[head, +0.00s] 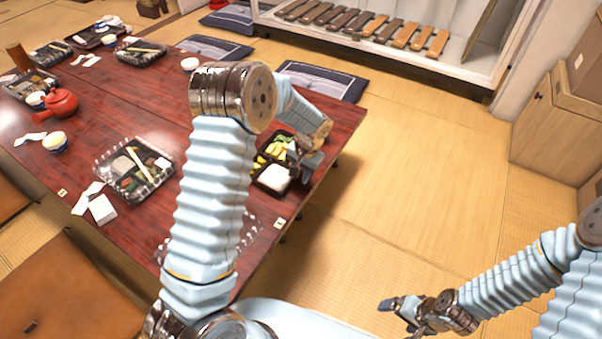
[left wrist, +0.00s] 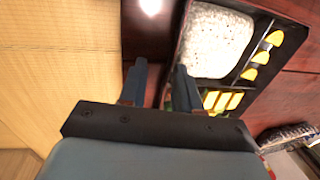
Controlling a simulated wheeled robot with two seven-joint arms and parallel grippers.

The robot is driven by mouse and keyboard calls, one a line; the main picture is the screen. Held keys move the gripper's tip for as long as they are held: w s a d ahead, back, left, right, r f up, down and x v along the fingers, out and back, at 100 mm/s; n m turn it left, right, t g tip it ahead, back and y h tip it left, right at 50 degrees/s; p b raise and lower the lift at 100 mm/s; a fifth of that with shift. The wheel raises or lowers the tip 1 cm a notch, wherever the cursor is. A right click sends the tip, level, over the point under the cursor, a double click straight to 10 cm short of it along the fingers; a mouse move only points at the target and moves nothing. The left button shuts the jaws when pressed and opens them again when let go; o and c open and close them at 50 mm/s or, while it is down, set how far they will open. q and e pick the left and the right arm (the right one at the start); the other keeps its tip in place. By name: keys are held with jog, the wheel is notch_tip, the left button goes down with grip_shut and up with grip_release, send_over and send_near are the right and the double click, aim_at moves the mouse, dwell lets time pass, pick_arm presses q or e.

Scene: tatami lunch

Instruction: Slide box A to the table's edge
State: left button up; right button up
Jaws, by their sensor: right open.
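A black lunch box (head: 256,180) with white rice and yellow pieces sits near the table's right edge; I take it as box A, though I cannot read a letter on it. It also shows in the left wrist view (left wrist: 240,62), on the right. My left gripper (head: 300,164) is at the box's right side, partly hidden by its own wrist. In the left wrist view its two fingers (left wrist: 160,76) are apart, with the right finger at the box's wall and the left finger outside it. Touching is unclear. My right gripper (head: 390,305) is open and empty over the floor.
The red-brown table (head: 190,115) holds another lunch box (head: 112,180), a red teapot (head: 57,104) and small cards, one (head: 280,222) near the right edge. My left arm hides part of the table. Tatami floor (head: 430,170) right of the table is clear.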

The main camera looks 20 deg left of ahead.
pick_arm(q)
notch_tip(320, 180, up, 13)
jog(key=d+p, duration=0.1)
jog(key=d, duration=0.1)
jog(key=shift+s+d, duration=0.15)
jog(key=shift+d, duration=0.1)
jog(key=s+d+f+h+p, duration=0.1)
jog(key=s+d+f, duration=0.15)
jog(key=f, duration=0.25)
jog(key=s+d+f+h, duration=0.2)
jog(key=s+f, duration=0.2)
jog(key=f, duration=0.2)
jog(key=s+d+f+h+p, duration=0.1)
jog(key=s+d+f, duration=0.15)
jog(key=f, duration=0.25)
jog(key=s+d+f+n+h, duration=0.1)
jog(key=s+d+f, duration=0.1)
jog(key=s, duration=0.5)
jog(key=s+d+f+n+h, duration=0.1)
jog(key=s+f, duration=0.3)
jog(key=s, duration=0.4)
jog(key=shift+s+d+f+n+t+p, duration=0.2)
jog(key=shift+d+f+n+t+p, duration=0.15)
jog(key=shift+d+n, duration=0.35)
jog(key=shift+a, duration=0.15)
